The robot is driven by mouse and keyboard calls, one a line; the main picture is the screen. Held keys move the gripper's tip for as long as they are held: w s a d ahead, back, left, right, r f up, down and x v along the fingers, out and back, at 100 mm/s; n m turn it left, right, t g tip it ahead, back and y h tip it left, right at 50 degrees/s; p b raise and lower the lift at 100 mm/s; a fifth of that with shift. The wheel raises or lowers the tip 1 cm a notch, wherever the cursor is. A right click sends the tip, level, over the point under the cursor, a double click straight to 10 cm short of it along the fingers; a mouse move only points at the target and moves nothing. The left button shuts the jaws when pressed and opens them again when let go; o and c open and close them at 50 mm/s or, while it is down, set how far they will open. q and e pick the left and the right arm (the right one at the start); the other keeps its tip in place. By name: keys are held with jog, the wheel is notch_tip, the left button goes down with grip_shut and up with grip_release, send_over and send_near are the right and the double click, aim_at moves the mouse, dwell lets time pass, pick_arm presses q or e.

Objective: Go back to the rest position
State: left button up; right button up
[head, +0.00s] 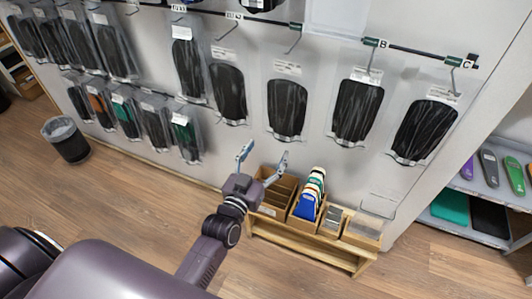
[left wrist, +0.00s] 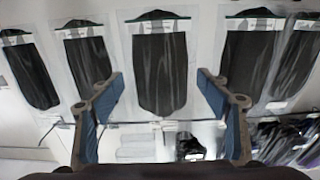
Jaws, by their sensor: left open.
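My left gripper (head: 263,163) is open and empty in the head view, in front of the wall of hanging packs and above the left part of a low wooden bench. In the left wrist view its two blue-padded fingers (left wrist: 160,105) are spread wide, with nothing between them. Behind them a black insole pack (left wrist: 159,70) hangs on the wall, apart from the fingers. My right gripper does not show in either view.
The wooden bench (head: 302,249) holds cardboard boxes, one with several coloured pieces (head: 309,197). Bagged black insoles (head: 287,108) hang from hooks. A bin (head: 69,143) stands at left, a shelf (head: 483,192) at right.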

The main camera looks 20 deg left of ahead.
pick_arm(q)
jog(key=shift+s, duration=0.1)
dwell(0.5)
jog(key=s+d+f+g, duration=0.1)
jog(key=s+f+g, duration=0.35)
jog(key=f, duration=0.75)
jog(key=s+f+m+g, duration=0.1)
jog(key=s+f+g, duration=0.1)
jog(key=s+f, duration=0.75)
jog(key=s+d+f+g, duration=0.1)
jog(key=s+f+g, duration=0.25)
jog(key=f, duration=1.15)
jog(key=s+a+f+g, duration=0.1)
jog(key=s+f, duration=0.4)
jog(key=s, duration=0.5)
jog(key=s+a+f+g, duration=0.2)
jog(key=s+f, duration=0.3)
jog(key=s, duration=0.5)
jog(key=s+a+f+m+g, duration=0.1)
jog(key=s+f+g, duration=0.3)
jog(key=s, duration=0.7)
jog(key=shift+a+f+y, duration=0.3)
jog(key=shift+a+f, duration=0.15)
jog(key=shift+f, duration=0.3)
